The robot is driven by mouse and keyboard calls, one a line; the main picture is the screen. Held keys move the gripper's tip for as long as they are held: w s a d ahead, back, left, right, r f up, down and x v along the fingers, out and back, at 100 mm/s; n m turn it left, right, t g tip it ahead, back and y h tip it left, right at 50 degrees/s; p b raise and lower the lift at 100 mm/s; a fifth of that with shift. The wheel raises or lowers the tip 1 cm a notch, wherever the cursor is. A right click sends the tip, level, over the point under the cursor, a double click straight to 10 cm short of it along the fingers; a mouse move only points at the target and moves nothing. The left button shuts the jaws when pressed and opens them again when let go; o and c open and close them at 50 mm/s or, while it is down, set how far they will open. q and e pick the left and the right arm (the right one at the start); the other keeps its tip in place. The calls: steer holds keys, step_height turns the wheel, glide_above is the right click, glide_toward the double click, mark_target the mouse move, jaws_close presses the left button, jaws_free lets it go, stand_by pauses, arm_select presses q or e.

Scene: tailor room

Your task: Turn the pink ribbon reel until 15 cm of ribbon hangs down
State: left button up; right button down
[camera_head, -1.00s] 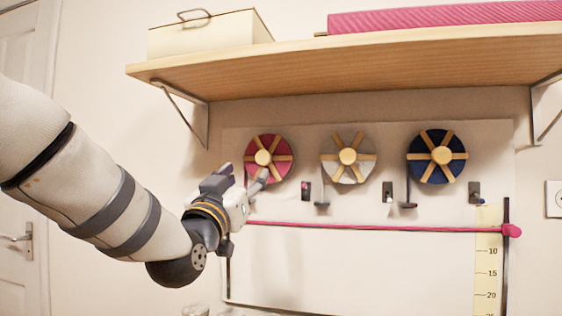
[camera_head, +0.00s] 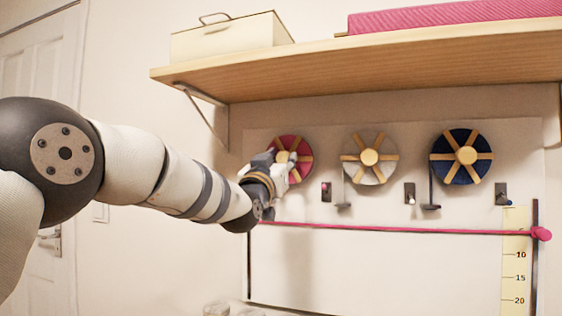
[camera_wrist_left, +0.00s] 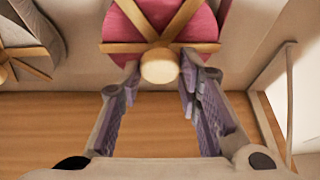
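The pink ribbon reel (camera_head: 305,148) hangs on the wall panel at the left of three reels, with wooden spokes and a round wooden hub. My left gripper (camera_head: 281,163) is in front of it and hides its lower left part. In the left wrist view the fingers stand apart, one on either side of the wooden hub (camera_wrist_left: 160,67), with the pink reel (camera_wrist_left: 197,28) behind. I cannot tell whether the fingers touch the hub. No hanging pink ribbon is visible; my gripper covers the area below the reel. My right gripper is not in view.
A white reel (camera_head: 360,150) and a navy reel (camera_head: 445,150) hang to the right. A pink horizontal bar (camera_head: 400,229) crosses below, ending near a numbered scale (camera_head: 516,275). A wooden shelf (camera_head: 360,68) juts out above, bearing a cream box (camera_head: 230,38).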

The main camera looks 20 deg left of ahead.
arm_select(q)
steer(key=shift+c, duration=1.3)
